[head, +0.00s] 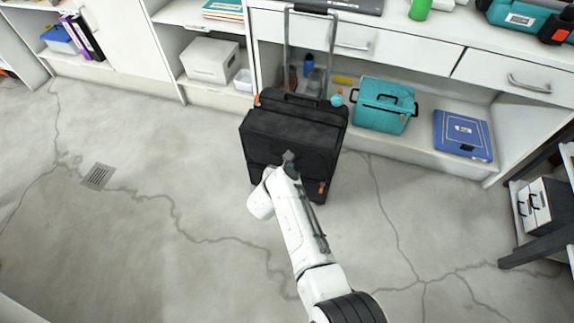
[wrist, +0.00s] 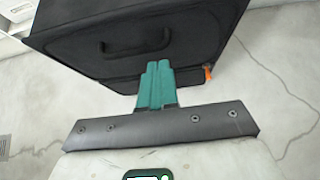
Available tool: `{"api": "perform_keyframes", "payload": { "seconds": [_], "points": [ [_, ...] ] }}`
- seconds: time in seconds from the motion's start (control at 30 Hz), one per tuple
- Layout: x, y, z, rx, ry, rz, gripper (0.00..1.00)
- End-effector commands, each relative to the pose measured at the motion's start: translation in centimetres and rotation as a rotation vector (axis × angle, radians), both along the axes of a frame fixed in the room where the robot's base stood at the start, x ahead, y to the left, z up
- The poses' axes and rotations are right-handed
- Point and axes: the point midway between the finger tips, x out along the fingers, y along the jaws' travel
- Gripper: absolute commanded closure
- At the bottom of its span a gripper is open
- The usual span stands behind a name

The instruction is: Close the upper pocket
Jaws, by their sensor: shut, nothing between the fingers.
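A black suitcase (head: 322,165) stands upright on the floor in front of the shelving, with its tall pull handle (head: 309,45) raised. Its upper pocket (head: 290,134) juts out from the front as a dark boxy panel. In the wrist view the pocket (wrist: 190,35) fills the top, with a carry handle (wrist: 135,45) on its face and an orange zip pull (wrist: 209,70) at the right below it. My gripper (head: 288,157) is at the front of the suitcase, by the pocket's lower edge. Its teal fingers (wrist: 158,68) are together and empty. I cannot tell whether they touch the case.
A teal cooler box (head: 383,105) and a blue case (head: 462,136) sit on the low shelf at the right. A dark rack (head: 545,235) stands at the far right. The floor left of the suitcase is clear, with a drain grate (head: 98,176).

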Motion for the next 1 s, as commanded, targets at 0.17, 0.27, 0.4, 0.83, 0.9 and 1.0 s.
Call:
{"api": "perform_keyframes", "payload": {
  "seconds": [0.17, 0.27, 0.4, 0.83, 0.9, 1.0],
  "points": [
    [-1.1, 0.6, 2.2, -0.001, -0.002, 0.004, 1.00],
    [-1.8, 0.9, 3.6, -0.001, -0.002, 0.005, 1.00],
    [-3.0, 1.3, 5.3, -0.001, -0.002, 0.005, 1.00],
    [-4.3, 1.8, 7.0, -0.001, -0.001, 0.003, 1.00],
    [-4.3, 1.8, 7.0, -0.001, -0.001, 0.003, 1.00],
    [-4.0, 1.4, 7.2, -0.015, -0.017, 0.014, 1.00]
  ]
}}
